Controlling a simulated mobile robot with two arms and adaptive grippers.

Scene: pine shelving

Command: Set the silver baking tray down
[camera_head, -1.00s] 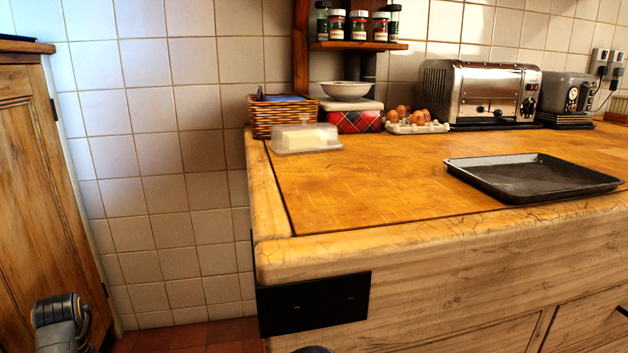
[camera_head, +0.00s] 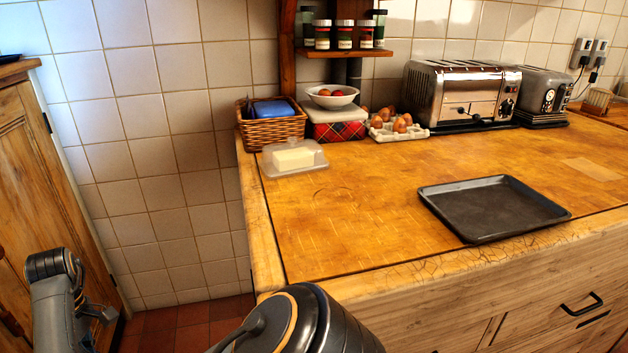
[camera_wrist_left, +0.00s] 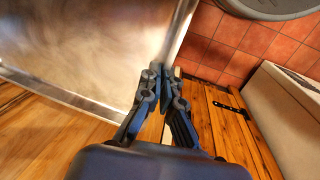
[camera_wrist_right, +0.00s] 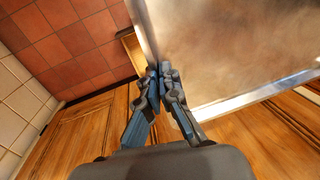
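The silver baking tray shows in the left wrist view (camera_wrist_left: 95,45) as a broad, shiny sheet with a raised rim. It also shows in the right wrist view (camera_wrist_right: 225,50). My left gripper (camera_wrist_left: 164,72) is closed on the rim at one side. My right gripper (camera_wrist_right: 160,70) is closed on the rim at another side. Red floor tiles show beyond the tray's edge in both wrist views. The silver tray and both gripper tips are out of the head view. A dark baking tray (camera_head: 490,208) lies flat on the wooden counter (camera_head: 350,225).
A butter dish (camera_head: 293,158), wicker basket (camera_head: 270,128), egg carton (camera_head: 400,133), large toaster (camera_head: 460,95) and smaller toaster (camera_head: 543,93) line the back. The worktop left of the dark tray is clear. A wooden cabinet (camera_head: 40,180) stands at the left.

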